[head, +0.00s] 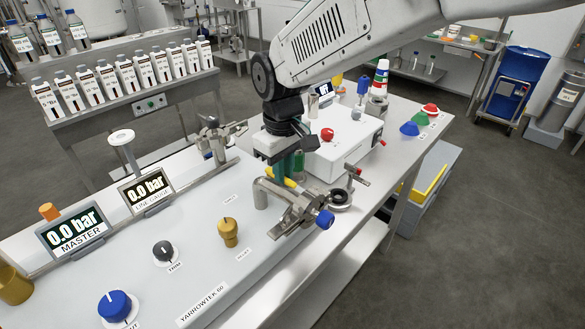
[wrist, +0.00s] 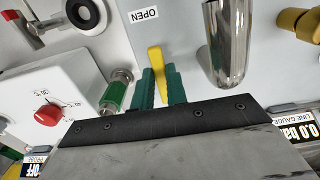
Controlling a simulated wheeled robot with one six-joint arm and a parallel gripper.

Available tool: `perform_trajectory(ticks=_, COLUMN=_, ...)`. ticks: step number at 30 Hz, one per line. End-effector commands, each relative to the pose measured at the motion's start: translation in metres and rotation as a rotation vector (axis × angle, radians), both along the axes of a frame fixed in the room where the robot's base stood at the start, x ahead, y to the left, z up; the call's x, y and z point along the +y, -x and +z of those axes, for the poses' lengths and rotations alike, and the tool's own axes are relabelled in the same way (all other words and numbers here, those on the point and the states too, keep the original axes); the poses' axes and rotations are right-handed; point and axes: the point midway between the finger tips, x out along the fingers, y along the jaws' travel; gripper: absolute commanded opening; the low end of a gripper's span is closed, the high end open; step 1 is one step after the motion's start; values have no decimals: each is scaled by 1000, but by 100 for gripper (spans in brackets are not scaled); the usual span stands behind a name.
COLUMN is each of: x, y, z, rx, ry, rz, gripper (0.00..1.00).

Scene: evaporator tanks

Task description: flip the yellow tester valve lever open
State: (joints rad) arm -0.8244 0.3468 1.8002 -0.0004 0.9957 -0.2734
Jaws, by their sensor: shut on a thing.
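The yellow tester valve lever (wrist: 156,62) sticks out from between the green fingertips of my gripper (wrist: 159,78) in the wrist view. The fingers are closed on its sides. In the head view my gripper (head: 283,166) points down at the back of the grey test panel, and a bit of the yellow lever (head: 290,183) shows under it. The lever's inner end and pivot are hidden by the fingers and gripper body. A label reading OPEN (wrist: 143,14) is on the panel beyond the lever's free end.
A bent steel pipe (head: 262,192) with a blue-capped clamp (head: 300,213) stands close by; the pipe also shows in the wrist view (wrist: 224,45). A white box with a red knob (head: 327,134) is beside my gripper. The line gauge (head: 146,188) reads 0.0 bar.

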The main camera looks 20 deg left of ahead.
Motion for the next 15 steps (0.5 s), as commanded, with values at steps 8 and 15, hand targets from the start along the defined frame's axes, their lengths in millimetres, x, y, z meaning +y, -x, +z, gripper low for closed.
perform_trajectory(ticks=8, x=0, y=-1, z=1, rx=-3, ry=-3, rz=1, gripper=20)
perform_trajectory(ticks=15, x=-1, y=-1, z=1, rx=-1, ry=-2, rz=-2, gripper=36)
